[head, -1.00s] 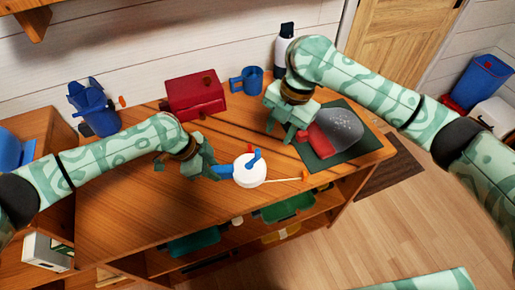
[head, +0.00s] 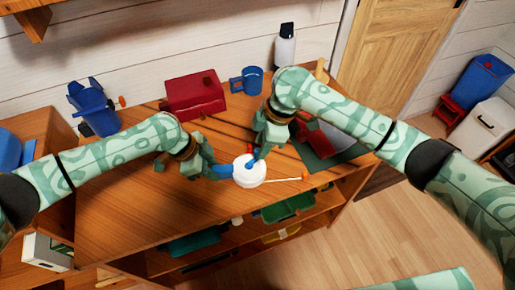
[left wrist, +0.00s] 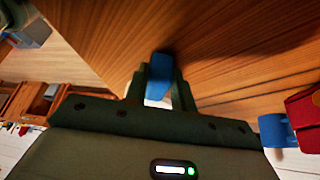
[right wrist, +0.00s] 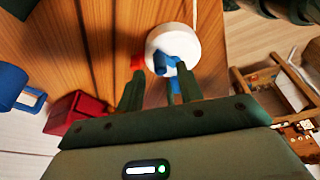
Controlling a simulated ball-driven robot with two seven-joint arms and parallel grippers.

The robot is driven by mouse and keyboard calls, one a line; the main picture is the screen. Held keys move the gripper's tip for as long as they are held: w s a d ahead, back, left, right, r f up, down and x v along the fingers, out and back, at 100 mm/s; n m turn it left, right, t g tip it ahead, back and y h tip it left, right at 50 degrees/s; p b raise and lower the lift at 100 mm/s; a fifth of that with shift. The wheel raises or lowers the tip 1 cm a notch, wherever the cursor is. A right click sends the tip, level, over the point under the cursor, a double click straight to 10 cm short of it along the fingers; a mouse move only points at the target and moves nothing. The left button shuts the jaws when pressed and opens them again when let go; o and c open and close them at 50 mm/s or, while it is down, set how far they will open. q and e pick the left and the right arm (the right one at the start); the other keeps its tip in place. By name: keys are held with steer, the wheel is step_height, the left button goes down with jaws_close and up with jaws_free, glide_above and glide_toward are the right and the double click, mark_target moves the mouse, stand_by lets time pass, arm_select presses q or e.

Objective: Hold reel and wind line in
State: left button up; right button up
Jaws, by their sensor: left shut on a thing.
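The reel (head: 249,173) is a white disc above the front part of the wooden desk, with a blue handle and a blue crank on its face. My left gripper (head: 213,171) is shut on the blue handle (left wrist: 159,78), which shows between its fingers in the left wrist view. A pale line (head: 283,180) runs right from the reel to a small orange end (head: 305,177). My right gripper (head: 256,158) is at the reel's upper edge. In the right wrist view its fingers are apart, pointing at the white disc (right wrist: 187,30), blue crank (right wrist: 175,66) and a red piece (right wrist: 137,62).
A red box (head: 195,95) and blue mug (head: 246,80) stand at the desk's back. A dark green mat (head: 318,160) with a red-handled grey thing (head: 345,148) lies right, partly behind my right arm. The desk's left middle is clear.

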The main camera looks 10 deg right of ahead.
steer(key=shift+x, duration=1.15)
steer(key=c, duration=0.7)
steer(key=shift+c, duration=0.2)
